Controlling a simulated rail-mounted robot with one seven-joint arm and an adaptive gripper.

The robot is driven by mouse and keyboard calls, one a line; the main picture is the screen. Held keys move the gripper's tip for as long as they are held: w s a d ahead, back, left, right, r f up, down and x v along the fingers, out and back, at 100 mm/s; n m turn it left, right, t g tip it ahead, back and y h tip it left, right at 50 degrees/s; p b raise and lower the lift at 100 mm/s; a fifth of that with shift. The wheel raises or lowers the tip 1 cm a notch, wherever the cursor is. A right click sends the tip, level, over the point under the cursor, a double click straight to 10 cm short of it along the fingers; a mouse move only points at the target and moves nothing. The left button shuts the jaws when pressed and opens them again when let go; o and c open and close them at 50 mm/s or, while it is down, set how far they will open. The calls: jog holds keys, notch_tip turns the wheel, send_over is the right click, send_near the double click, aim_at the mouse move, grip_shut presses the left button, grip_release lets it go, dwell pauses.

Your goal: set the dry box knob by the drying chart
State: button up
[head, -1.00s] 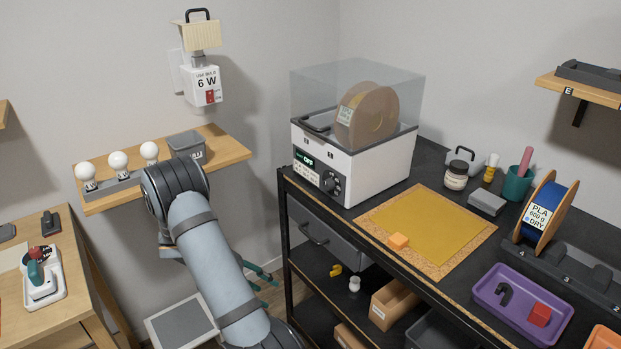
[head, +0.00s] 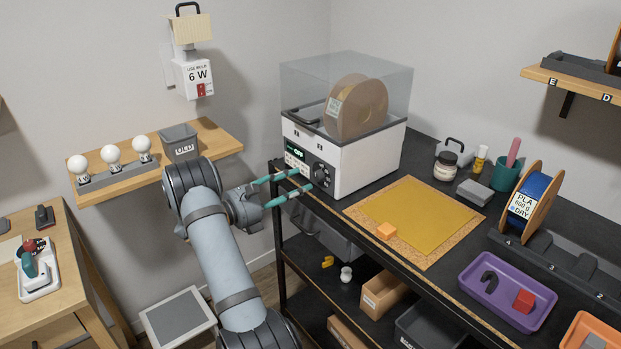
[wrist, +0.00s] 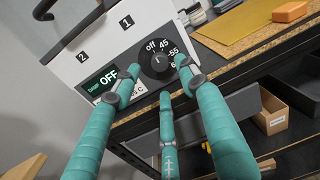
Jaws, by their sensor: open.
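The dry box (head: 340,150) is a white box with a clear lid, standing at the left end of the black bench, with a brown spool (head: 357,106) inside. Its front panel faces my gripper. In the wrist view the round black knob (wrist: 157,61) has marks reading off, 45, 55 and a partly hidden one, and the display (wrist: 103,81) reads OFF. My gripper (head: 289,186) is open, its teal fingers in front of the panel and around the knob's area in the picture. I cannot tell whether they touch it. I cannot pick out the drying chart with certainty.
A yellow mat (head: 418,219) with an orange block (head: 386,231) lies right of the box. A blue spool labelled PLA 600 g DRY (head: 526,203) stands farther right, near a purple tray (head: 507,303). A wooden shelf with bulbs is at left.

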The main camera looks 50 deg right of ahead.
aim_at(315, 177)
jog(key=x, duration=0.5)
jog(key=shift+s+d+p, duration=0.1)
jog(key=shift+d+p, duration=0.05)
jog(key=shift+p, duration=0.2)
jog(key=c, duration=0.3)
grip_shut()
